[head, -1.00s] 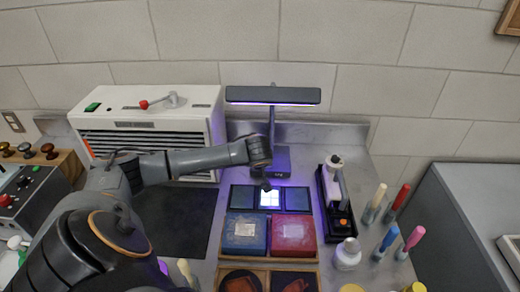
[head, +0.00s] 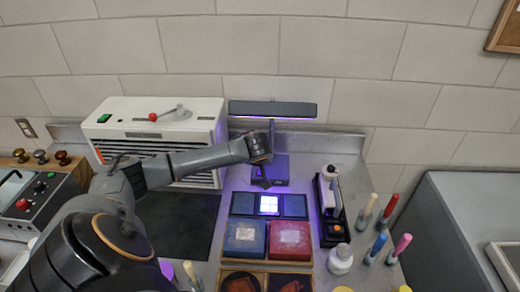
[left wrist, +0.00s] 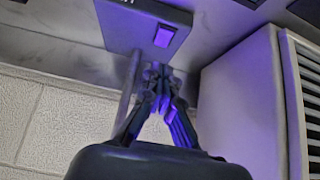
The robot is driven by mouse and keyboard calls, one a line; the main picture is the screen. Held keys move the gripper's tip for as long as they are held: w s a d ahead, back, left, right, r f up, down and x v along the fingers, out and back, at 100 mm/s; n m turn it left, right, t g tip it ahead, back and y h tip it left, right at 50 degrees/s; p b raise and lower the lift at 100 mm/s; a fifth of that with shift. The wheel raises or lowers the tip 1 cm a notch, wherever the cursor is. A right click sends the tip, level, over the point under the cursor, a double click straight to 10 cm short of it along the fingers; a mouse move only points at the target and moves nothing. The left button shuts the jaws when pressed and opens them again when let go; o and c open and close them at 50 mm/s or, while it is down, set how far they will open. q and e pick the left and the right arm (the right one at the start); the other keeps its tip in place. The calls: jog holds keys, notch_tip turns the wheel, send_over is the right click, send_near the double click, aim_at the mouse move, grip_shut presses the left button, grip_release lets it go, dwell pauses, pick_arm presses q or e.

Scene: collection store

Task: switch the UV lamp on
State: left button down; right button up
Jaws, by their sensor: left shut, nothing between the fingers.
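The UV lamp has a long dark head bar (head: 272,109) on a post above a dark base (head: 278,167). A violet glow shows under the bar and on the base. In the left wrist view the lamp base (left wrist: 125,25) carries a violet-lit rocker switch (left wrist: 165,36). My left gripper (head: 264,184) is in front of the base, fingers pointing down. In the left wrist view its shut, empty fingertips (left wrist: 157,68) are close to the switch, with a small gap in the picture. Contact cannot be judged. My right gripper is out of view.
A white louvred cabinet (head: 155,120) stands left of the lamp. In front are dark panels with a brightly lit middle square (head: 268,205), a blue box (head: 244,237) and a red box (head: 290,239). A black tray (head: 329,212) with bottles stands right.

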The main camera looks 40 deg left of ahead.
pick_arm(q)
jog(key=s+d+r+b, duration=0.2)
jog(key=s+d+r, duration=0.3)
jog(key=shift+s+r, duration=0.25)
jog(key=shift+s, duration=0.15)
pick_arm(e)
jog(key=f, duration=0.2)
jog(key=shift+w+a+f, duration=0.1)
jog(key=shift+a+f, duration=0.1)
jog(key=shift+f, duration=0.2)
pick_arm(q)
jog(key=shift+a, duration=0.1)
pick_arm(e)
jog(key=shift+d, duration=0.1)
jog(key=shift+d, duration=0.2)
